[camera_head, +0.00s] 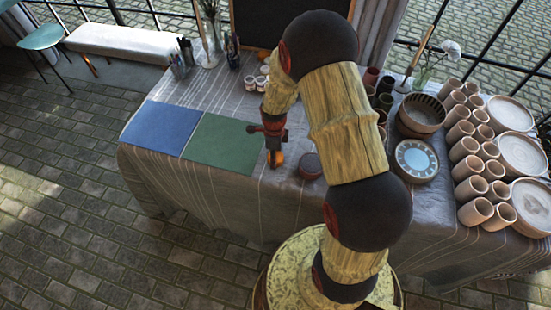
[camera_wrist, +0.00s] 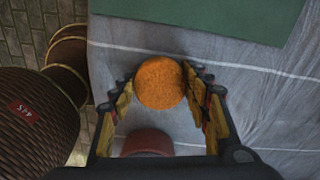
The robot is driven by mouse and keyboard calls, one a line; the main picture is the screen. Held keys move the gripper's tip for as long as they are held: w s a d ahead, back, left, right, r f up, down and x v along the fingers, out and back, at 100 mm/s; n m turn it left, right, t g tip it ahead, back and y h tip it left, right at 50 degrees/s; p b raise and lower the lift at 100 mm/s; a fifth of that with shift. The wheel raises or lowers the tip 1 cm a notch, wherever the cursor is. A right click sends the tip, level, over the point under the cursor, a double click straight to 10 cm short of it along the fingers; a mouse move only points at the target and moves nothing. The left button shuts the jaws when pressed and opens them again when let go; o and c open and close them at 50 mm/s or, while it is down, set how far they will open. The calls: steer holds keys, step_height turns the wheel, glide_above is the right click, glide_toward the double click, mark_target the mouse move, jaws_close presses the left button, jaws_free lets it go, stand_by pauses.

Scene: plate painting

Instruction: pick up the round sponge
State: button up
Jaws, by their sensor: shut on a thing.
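The round sponge (camera_wrist: 161,83) is orange and sits between the two fingertips of my gripper (camera_wrist: 160,86) in the wrist view. Both fingers touch its sides, and my gripper is shut on it. In the head view the sponge (camera_head: 277,159) shows as a small orange patch at the tip of my gripper (camera_head: 274,153), partly hidden by it. It is close to the grey tablecloth; I cannot tell whether it touches the cloth.
A dark red round pot (camera_head: 310,166) stands close right of my gripper. A green mat (camera_head: 222,143) and a blue mat (camera_head: 161,127) lie to the left. Bowls (camera_head: 415,161), several clay cups (camera_head: 468,167) and plates (camera_head: 522,155) crowd the right side.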

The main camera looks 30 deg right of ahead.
steer(key=shift+c, duration=1.4)
steer(key=shift+r, duration=0.4)
step_height(320, 180, up, 2)
steer(key=shift+w+r+p, duration=0.1)
steer(key=shift+r+p, duration=0.05)
steer(key=shift+p, duration=0.55)
steer(key=s+a+r+p, duration=0.2)
steer(key=s+r+p, duration=0.1)
steer(key=s+r, duration=0.7)
steer(key=s, duration=0.4)
steer(key=shift+a+p, duration=0.3)
steer(key=shift+p, duration=0.05)
steer(key=o, duration=0.3)
steer(key=c, duration=0.4)
